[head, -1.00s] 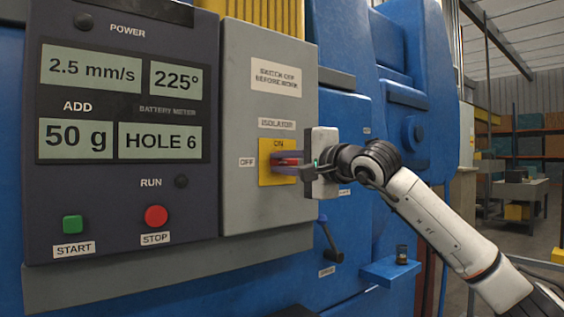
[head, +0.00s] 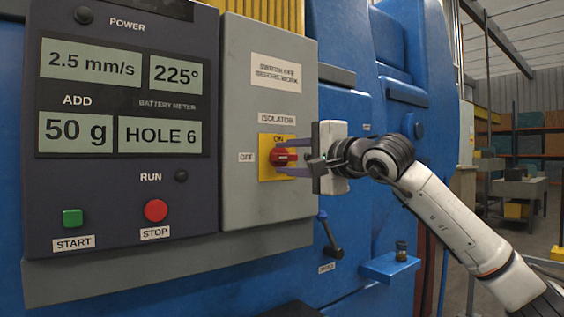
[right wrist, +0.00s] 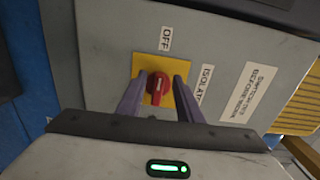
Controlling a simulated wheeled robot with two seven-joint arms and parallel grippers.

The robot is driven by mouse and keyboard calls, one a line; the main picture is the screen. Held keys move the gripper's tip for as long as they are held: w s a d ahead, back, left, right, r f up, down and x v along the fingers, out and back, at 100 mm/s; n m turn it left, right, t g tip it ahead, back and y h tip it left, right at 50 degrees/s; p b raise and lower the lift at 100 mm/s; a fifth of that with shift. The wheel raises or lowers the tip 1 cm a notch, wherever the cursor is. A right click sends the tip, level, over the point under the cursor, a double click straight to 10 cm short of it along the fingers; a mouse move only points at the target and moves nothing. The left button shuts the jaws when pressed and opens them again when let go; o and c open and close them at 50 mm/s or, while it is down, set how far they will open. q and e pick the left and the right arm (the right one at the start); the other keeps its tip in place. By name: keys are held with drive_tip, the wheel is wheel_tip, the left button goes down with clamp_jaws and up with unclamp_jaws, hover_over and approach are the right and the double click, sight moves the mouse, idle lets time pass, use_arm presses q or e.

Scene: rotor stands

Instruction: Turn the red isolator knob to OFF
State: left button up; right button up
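The red isolator knob (head: 283,157) sits on a yellow plate (head: 265,174) on the grey panel. ON is printed above it; the OFF label (head: 246,157) is to its left. The knob's grip lies level, and in the right wrist view its white mark on the knob (right wrist: 157,84) points towards the OFF label (right wrist: 165,39). My right gripper (head: 281,157) is open, one finger above and one below the knob, with gaps visible between fingers and knob. My left gripper is not in view.
A dark control panel with displays, a green START button (head: 72,218) and a red STOP button (head: 155,210) is on the left. A dark lever (head: 331,237) and a small blue shelf (head: 390,266) are below my right arm.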

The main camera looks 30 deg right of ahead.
drive_tip(key=s+b, duration=0.2)
drive_tip(key=s, duration=0.6)
drive_tip(key=shift+d, duration=0.3)
drive_tip(key=shift+s, duration=0.1)
drive_tip(key=shift+f, duration=0.1)
